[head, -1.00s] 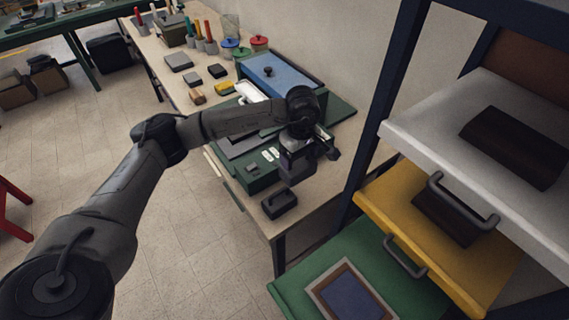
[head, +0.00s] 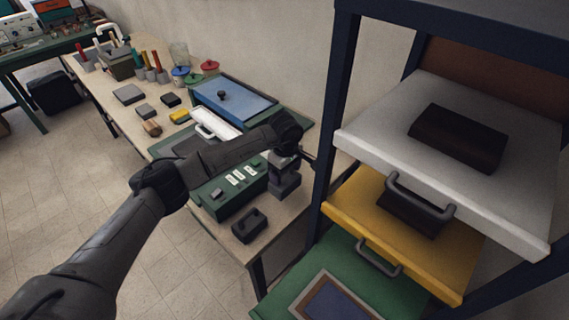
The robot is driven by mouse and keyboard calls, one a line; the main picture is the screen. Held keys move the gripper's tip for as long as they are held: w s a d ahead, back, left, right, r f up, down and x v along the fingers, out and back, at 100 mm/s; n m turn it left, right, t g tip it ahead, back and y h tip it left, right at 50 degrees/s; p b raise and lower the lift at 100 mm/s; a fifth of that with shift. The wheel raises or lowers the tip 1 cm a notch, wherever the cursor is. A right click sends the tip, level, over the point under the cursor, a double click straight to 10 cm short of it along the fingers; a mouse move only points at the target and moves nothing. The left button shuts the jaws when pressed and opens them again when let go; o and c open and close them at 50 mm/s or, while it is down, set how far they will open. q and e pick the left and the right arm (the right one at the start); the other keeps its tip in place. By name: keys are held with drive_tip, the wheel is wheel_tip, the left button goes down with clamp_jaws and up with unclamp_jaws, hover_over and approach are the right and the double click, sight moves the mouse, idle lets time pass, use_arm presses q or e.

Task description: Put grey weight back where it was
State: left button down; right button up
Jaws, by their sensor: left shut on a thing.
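My left gripper (head: 285,163) points down over the near right end of the workbench, beside the green case. It is shut on a dark grey block (head: 285,184), which appears to be the grey weight. The fingertips are hard to make out, and I cannot tell whether the block touches the bench. Another dark block with a raised top (head: 250,225) sits on the bench's near corner, left of and nearer than the held one. My right gripper is not in view.
The green case (head: 218,207) with white labels and a blue-lidded box (head: 240,103) stand on the workbench (head: 215,231). A rack at right has open white (head: 380,152), yellow (head: 345,205) and green (head: 285,275) drawers. Small blocks and pots fill the far bench.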

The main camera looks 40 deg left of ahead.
sight(286, 178)
use_arm(q)
drive_tip(key=shift+w+f, duration=0.1)
drive_tip(key=shift+f, duration=2.85)
drive_tip(key=shift+f+b, duration=0.1)
drive_tip(key=shift+b, duration=0.2)
unclamp_jaws()
drive_tip(key=shift+f, duration=0.1)
wheel_tip(286, 178, up, 12)
drive_tip(key=shift+r+p, duration=0.1)
drive_tip(key=shift+p, duration=0.4)
